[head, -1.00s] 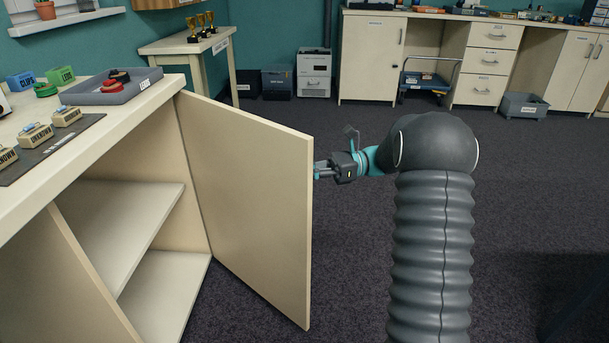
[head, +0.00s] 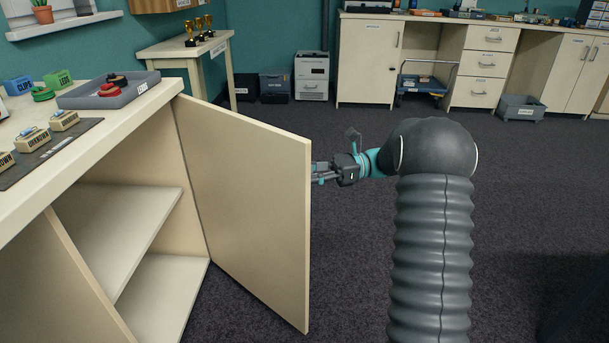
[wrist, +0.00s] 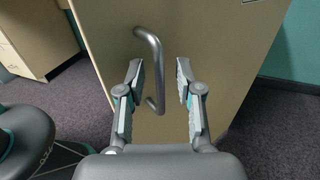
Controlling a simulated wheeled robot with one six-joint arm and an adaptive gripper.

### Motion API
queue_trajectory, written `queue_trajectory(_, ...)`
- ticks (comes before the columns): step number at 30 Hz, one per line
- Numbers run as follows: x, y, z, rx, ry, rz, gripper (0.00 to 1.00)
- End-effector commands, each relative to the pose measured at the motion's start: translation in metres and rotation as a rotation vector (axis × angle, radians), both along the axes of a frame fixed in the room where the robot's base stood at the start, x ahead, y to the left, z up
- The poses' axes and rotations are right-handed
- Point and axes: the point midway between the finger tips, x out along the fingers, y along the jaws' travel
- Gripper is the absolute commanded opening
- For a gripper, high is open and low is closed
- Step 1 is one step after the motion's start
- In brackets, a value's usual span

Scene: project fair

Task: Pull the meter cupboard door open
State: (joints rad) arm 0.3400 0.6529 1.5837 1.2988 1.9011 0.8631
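The meter cupboard door (head: 250,205) is a cream panel that stands wide open, swung out from the cupboard (head: 148,160) on the left, with bare shelves showing inside. In the wrist view the door (wrist: 205,45) fills the middle and carries a grey bar handle (wrist: 152,65). My gripper (wrist: 156,72) is open, its two fingers apart and pointing at the door. The handle's lower end lies between the fingers in the picture; I cannot tell whether they touch it. In the head view my gripper (head: 316,172) is at the door's far side, its fingertips partly hidden by the door edge.
A grey tray (head: 110,92) and several labelled blocks stand on the cupboard top. A trophy table (head: 185,44) and a white printer (head: 312,75) are at the back. A blue cart (head: 422,84) and a grey bin (head: 522,108) stand by the far bench. The carpet between is clear.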

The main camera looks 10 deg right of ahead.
Motion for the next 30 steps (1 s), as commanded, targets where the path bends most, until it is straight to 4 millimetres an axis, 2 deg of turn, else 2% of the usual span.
queue_trajectory(3,0.002,-0.021,-0.001,-0.001,0.0,-0.005,0.35)
queue_trajectory(10,0.004,-0.054,-0.001,-0.001,0.001,-0.004,0.35)
queue_trajectory(15,0.005,-0.064,-0.001,-0.001,0.001,-0.002,0.35)
queue_trajectory(23,0.005,-0.065,-0.001,-0.001,0.001,-0.002,0.35)
queue_trajectory(27,0.006,-0.065,-0.004,-0.014,-0.018,-0.01,0.0)
queue_trajectory(30,0.008,-0.063,-0.02,-0.064,-0.07,-0.027,0.0)
